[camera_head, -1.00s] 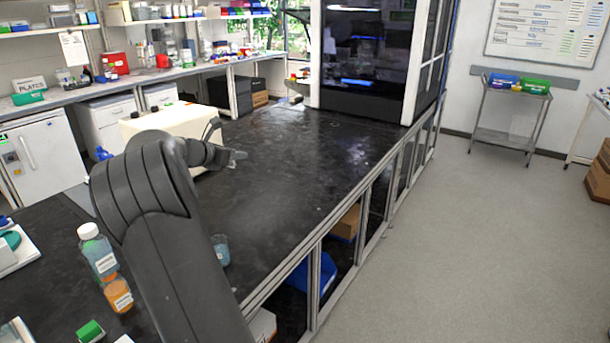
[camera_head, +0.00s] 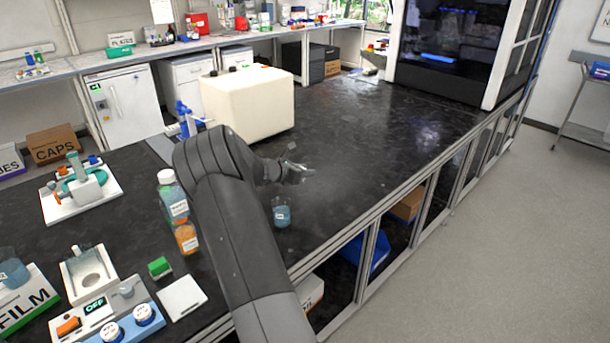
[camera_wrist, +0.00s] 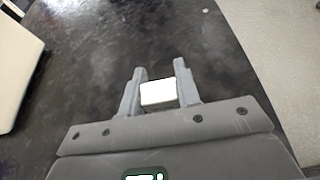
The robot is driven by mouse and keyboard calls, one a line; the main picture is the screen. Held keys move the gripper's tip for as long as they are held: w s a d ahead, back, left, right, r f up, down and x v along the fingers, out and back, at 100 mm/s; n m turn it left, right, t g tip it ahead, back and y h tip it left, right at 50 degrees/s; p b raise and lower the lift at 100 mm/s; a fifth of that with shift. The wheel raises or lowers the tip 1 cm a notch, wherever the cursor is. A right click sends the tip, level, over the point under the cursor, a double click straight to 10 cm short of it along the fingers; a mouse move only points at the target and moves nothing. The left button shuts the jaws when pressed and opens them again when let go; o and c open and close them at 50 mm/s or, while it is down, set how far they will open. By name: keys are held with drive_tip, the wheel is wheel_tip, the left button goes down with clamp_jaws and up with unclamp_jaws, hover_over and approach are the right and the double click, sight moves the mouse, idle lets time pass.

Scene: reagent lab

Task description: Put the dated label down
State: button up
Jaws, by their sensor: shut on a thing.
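My gripper (camera_wrist: 158,88) is shut on a small white label (camera_wrist: 158,93), which lies between its two fingers in the wrist view. No date can be read on it. In the head view my gripper (camera_head: 303,172) is held over the black bench top (camera_head: 350,130), and the label is too small there to make out clearly. The height above the bench is hard to tell.
A cream box (camera_head: 248,103) stands behind my arm. A small beaker of blue liquid (camera_head: 281,213) stands near the front edge, close to my arm. A capped bottle (camera_head: 172,197) and an orange bottle (camera_head: 186,238) stand to the left. The bench right of my gripper is clear.

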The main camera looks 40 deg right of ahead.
drive_tip(key=w+a+f, duration=0.1)
drive_tip(key=w+f, duration=0.1)
drive_tip(key=w, duration=0.1)
drive_tip(key=w+a+f, duration=0.2)
drive_tip(key=w, duration=0.1)
drive_tip(key=w+a+f, duration=0.1)
drive_tip(key=w+f, duration=0.1)
drive_tip(key=w, duration=0.1)
drive_tip(key=shift+w+a+f, duration=0.2)
drive_tip(key=shift+w+a, duration=0.05)
drive_tip(key=shift+a, duration=0.15)
drive_tip(key=shift+f, duration=2.05)
drive_tip(key=o, duration=0.9)
drive_tip(key=shift+f, duration=0.1)
drive_tip(key=shift+o, duration=0.2)
